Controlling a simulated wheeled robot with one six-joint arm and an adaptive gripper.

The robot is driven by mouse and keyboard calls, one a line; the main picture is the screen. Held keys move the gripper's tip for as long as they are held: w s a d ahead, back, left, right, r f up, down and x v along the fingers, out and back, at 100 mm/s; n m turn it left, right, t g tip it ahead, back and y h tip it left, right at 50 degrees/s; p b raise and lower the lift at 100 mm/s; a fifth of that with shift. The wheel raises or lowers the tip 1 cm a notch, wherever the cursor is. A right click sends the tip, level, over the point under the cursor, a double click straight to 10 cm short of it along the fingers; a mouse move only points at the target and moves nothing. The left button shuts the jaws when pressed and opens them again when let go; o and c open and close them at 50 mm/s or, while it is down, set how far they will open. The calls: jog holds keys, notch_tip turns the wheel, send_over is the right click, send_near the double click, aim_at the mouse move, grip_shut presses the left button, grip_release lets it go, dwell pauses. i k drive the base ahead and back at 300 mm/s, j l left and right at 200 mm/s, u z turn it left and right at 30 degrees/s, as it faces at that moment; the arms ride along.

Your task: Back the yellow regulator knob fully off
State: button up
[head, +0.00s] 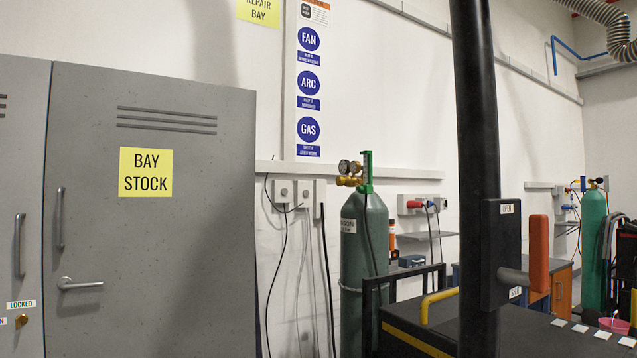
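A green gas cylinder (364,240) stands upright against the back wall, right of the grey cabinet. A brass-coloured regulator (355,169) with two round gauges sits at its top, beside a bright green upright part. A small yellow-gold piece (347,181) sticks out to the left below the gauges. It may be the regulator knob, but it is too small to tell how far it is turned. A second green cylinder (593,245) with its own small regulator stands at the far right. My gripper is not in view.
A black post (476,120) rises in the foreground, with a box and orange-handled lever (538,250) labelled OPEN at its top. A dark table with a yellow edge stripe and yellow rail (438,302) stands before the cylinder. The grey cabinet (150,260) fills the left.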

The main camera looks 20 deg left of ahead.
aim_at(340, 180)
jog(key=k+j, duration=0.1)
jog(key=j, duration=0.6)
jog(key=k+j, duration=0.1)
jog(key=j, duration=0.6)
jog(key=i+j, duration=0.2)
jog(key=j, duration=0.2)
jog(key=i+j, duration=0.2)
jog(key=j, duration=0.2)
jog(key=i+j, duration=0.2)
jog(key=j, duration=0.2)
jog(key=i+j, duration=0.2)
jog(key=j, duration=0.2)
